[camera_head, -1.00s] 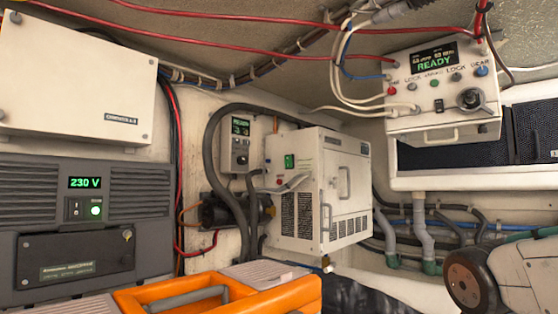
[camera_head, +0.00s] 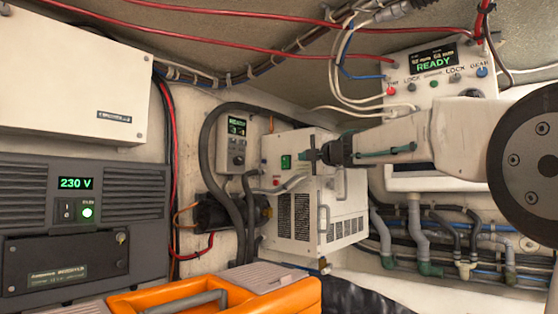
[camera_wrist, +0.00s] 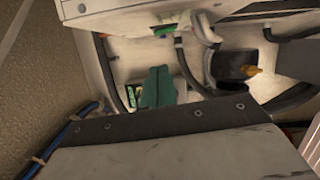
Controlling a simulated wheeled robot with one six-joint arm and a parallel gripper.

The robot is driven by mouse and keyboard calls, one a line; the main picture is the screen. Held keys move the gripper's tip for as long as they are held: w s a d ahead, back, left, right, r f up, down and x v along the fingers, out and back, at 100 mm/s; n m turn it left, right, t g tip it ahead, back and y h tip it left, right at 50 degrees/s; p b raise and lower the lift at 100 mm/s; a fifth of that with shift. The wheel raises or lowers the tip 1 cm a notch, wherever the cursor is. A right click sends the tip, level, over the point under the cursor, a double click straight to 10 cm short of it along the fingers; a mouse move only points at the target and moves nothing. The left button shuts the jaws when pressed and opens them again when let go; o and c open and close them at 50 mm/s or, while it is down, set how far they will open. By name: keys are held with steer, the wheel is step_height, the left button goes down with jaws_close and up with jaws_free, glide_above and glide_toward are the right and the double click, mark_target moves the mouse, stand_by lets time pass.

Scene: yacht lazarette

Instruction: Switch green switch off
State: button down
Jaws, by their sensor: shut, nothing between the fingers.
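The green switch (camera_head: 286,161) is a small green rectangle on the front of the white cabinet (camera_head: 301,235), above a red button. My gripper (camera_head: 312,156) is shut and empty. In the head view it shows just right of the green switch, in front of the cabinet's upper part; the gap in depth is hard to judge. In the wrist view the shut teal fingers (camera_wrist: 157,86) are near the middle, and a bright green part (camera_wrist: 165,31), which looks like the switch, is above them on the cabinet edge. The switch's position cannot be read.
A grey lever handle (camera_head: 290,185) sticks out below the switch. A small controller (camera_head: 237,145) and a thick black hose are left of the cabinet. The READY panel (camera_head: 432,62) hangs upper right. An orange case (camera_head: 285,302) and a 230 V unit (camera_head: 140,205) stand lower left.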

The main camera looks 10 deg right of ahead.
mark_target(286, 159)
steer(key=shift+s+a+f+n+g+y, duration=0.1)
steer(key=shift+s+a+n+g+y, duration=0.1)
steer(key=shift+a+n+y, duration=0.3)
steer(key=shift+s+a+f+n+g+y, duration=0.1)
steer(key=shift+a+n+g+y, duration=0.1)
steer(key=shift+a, duration=0.5)
steer(key=x, duration=0.3)
steer(key=d+x, duration=0.1)
steer(key=x, duration=0.3)
steer(key=w+d+x, duration=0.1)
steer(key=x, duration=0.2)
steer(key=shift+w+r, duration=0.1)
steer(key=shift+w, duration=0.15)
steer(key=shift+w+d+r, duration=0.15)
steer(key=shift+w+d, duration=0.3)
steer(key=shift+d, duration=0.2)
